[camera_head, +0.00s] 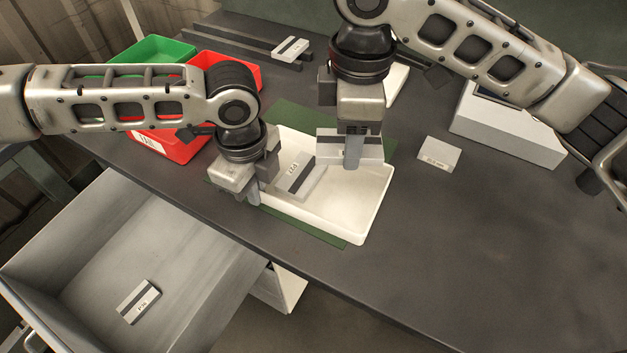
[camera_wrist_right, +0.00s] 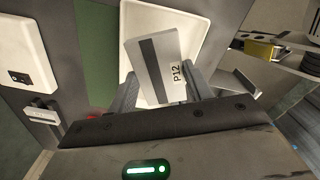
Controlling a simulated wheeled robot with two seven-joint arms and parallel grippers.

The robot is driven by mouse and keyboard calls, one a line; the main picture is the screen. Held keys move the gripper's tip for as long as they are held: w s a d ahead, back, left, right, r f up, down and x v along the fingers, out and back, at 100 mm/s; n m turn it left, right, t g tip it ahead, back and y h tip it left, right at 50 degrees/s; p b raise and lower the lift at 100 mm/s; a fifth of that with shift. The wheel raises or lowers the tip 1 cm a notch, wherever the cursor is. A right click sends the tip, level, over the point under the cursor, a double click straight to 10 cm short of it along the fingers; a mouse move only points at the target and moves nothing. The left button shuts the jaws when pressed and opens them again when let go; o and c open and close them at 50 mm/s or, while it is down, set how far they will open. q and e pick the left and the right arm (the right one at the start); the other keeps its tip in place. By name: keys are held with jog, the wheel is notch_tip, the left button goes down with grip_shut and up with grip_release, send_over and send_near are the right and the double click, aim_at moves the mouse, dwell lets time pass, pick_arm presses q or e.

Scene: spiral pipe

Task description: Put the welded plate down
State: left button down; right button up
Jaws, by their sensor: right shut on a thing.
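My right gripper (camera_head: 354,160) is shut on a light grey plate (camera_head: 335,149) with a dark stripe, held over the right part of the white tray (camera_head: 375,205). In the right wrist view the plate (camera_wrist_right: 152,62) sits between the two fingers (camera_wrist_right: 160,98) and its label reads P12. Whether it touches the tray is unclear. A second striped, labelled plate (camera_head: 309,178) lies in the tray's left part. My left gripper (camera_head: 260,185) is at the tray's left edge, beside that plate; its fingertips are partly hidden and its jaw opening is unclear.
The tray rests on a green mat (camera_head: 292,112). A green bin (camera_head: 160,50) and red bins (camera_head: 235,70) stand at back left. A small plate (camera_head: 439,154) and a light box (camera_head: 505,130) are right. An open drawer (camera_head: 200,215) holds another plate (camera_head: 138,301). The front right table is clear.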

aim_at(344, 196)
jog(key=m, duration=0.5)
jog(key=shift+f, duration=0.1)
jog(key=m, duration=0.7)
jog(key=shift+f, duration=0.2)
jog(key=m, duration=0.4)
jog(key=shift+f+m, duration=0.1)
jog(key=shift+m, duration=0.3)
jog(key=m, duration=0.5)
jog(key=shift+f+m, duration=0.15)
jog(key=shift+m, duration=0.25)
jog(key=shift+f+m, duration=0.15)
jog(key=shift+m, duration=0.15)
notch_tip(344, 196, down, 10)
jog(key=shift+r, duration=0.1)
jog(key=o, duration=1.4)
jog(key=shift+o, duration=0.2)
